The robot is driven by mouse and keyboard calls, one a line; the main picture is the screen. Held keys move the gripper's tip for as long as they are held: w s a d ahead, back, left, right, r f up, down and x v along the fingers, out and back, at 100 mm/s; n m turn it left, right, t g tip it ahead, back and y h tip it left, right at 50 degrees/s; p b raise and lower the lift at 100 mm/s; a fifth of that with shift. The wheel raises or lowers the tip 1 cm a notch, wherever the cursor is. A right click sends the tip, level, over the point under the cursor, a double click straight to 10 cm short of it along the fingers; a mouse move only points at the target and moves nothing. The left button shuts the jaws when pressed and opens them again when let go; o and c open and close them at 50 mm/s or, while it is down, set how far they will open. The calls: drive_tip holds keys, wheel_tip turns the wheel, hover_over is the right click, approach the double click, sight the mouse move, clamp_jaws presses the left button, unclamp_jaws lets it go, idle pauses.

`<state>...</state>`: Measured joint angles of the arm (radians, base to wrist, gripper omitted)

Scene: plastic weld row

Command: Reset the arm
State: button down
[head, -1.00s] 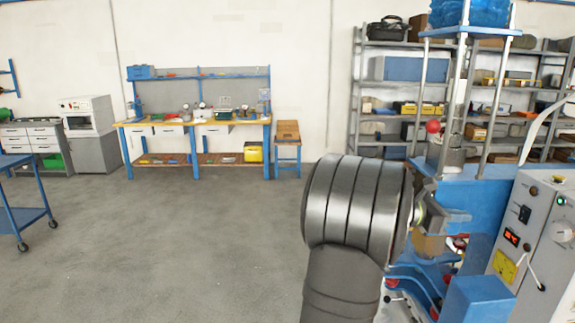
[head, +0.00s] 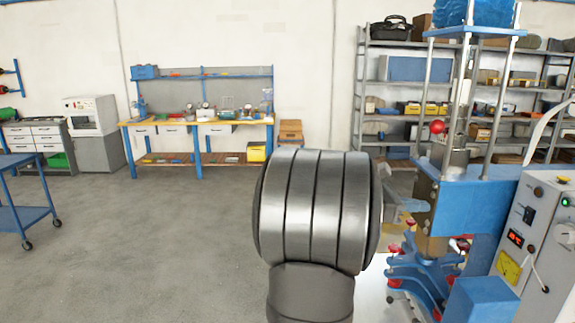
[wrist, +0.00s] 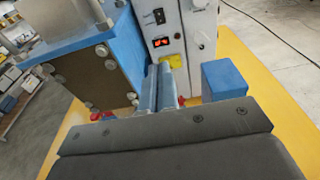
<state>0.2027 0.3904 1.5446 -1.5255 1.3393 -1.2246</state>
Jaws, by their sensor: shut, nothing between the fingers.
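My gripper (wrist: 165,72) shows in the wrist view as two grey fingers close together with nothing between them. In the head view my gripper (head: 408,203) is partly hidden behind my large dark grey arm link, and its fingers point right. It is in front of the blue welding machine (head: 480,203), at the left side of its blue body. In the wrist view the fingers lie between the machine's blue body (wrist: 85,68) and a blue block (wrist: 224,80). I cannot tell whether they touch the machine.
The grey control box (head: 535,235) with a red display stands at the right. Blue arms with red knobs (head: 412,275) sit below the gripper. A yellow surface (wrist: 258,80) lies under the machine. A workbench (head: 200,122) and shelves (head: 400,98) stand far back.

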drive_tip(key=d, duration=0.6)
drive_tip(key=shift+d+f, duration=0.4)
drive_tip(key=c, duration=2.1)
unclamp_jaws()
